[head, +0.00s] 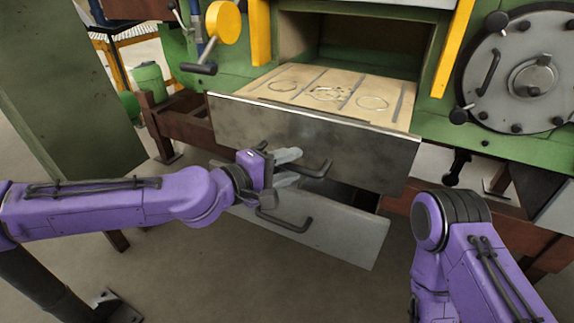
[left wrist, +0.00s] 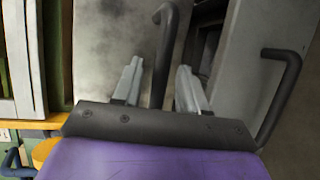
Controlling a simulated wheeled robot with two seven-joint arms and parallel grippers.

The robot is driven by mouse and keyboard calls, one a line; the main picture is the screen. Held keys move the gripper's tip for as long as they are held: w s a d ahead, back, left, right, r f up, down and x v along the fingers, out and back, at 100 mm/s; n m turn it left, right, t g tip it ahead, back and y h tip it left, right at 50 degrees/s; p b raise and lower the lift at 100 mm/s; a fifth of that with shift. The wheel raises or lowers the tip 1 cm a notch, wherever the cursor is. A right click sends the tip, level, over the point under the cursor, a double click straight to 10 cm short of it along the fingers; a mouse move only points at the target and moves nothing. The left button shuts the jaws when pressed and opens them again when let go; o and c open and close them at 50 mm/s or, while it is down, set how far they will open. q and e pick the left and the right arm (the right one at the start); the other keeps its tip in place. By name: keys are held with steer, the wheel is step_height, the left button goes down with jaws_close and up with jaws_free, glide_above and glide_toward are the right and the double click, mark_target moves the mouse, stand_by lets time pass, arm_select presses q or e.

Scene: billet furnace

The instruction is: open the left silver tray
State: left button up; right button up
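A silver front panel (head: 305,126) hangs below the furnace mouth, with a dark bar handle (head: 318,168) at its lower edge. Below it a second silver tray front (head: 345,235) has its own dark handle (head: 285,222); a dark gap shows behind its top edge. My left gripper (head: 289,166) is at the upper handle. In the left wrist view its two fingers (left wrist: 158,88) are apart, with the upper handle (left wrist: 168,45) between them and gaps visible beside it. The lower handle (left wrist: 288,85) stands to the right, outside the fingers. My right gripper is out of the picture.
A tan plate with ring marks (head: 330,93) lies in the furnace mouth. A round grey door (head: 520,70) is at the right. A yellow disc (head: 223,22) and a lever (head: 200,68) are at upper left. The floor (head: 190,270) in front is clear.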

arm_select(q)
steer(key=p+v, duration=0.2)
steer(key=v, duration=0.8)
steer(key=shift+a, duration=0.25)
steer(key=shift+s, duration=0.1)
steer(key=s+a+f+n+g+y, duration=0.1)
steer(key=s+a+f+y, duration=0.15)
steer(key=f, duration=0.65)
steer(key=s+a+f+n+y, duration=0.1)
steer(key=a+f+n+y, duration=0.2)
steer(key=f, duration=0.7)
steer(key=s+a+f+g+y, duration=0.1)
steer(key=a+f+y, duration=0.25)
steer(key=f, duration=0.55)
steer(key=s+a+f+m+g+y, duration=0.2)
steer(key=s+a+f+m+y, duration=0.1)
steer(key=s+a+f, duration=0.6)
steer(key=s+a+f+m+g+y, duration=0.25)
steer(key=s+a+f+y, duration=0.35)
steer(key=s, duration=0.5)
step_height(320, 180, up, 13)
steer(key=h+p, duration=0.2)
steer(key=p, duration=1)
steer(key=shift+a+p, duration=0.2)
steer(key=shift+p, duration=0.2)
